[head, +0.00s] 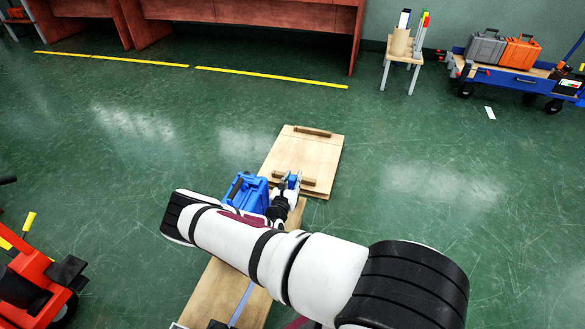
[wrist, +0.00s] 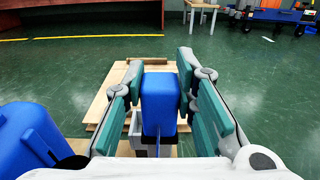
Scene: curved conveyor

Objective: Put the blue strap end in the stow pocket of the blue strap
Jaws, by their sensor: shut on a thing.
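My gripper (wrist: 160,88) has its teal-padded fingers shut on a blue block-like piece, which I take to be the blue strap end (wrist: 160,104). It stands upright between the fingers in the wrist view. In the head view the strap end (head: 292,181) shows small at the tip of my arm, above the near edge of a wooden board. A blue case (head: 248,193) stands just left of my gripper; its side also shows at the lower left of the wrist view (wrist: 28,140). I cannot make out the stow pocket; my arm covers much of this area.
The wooden board (head: 305,155) carries brown bars at its far and near ends. A light wooden surface (head: 205,300) lies nearer, partly under my arm. A red cart (head: 30,285) is at lower left. A blue cart (head: 520,75) with cases stands far right.

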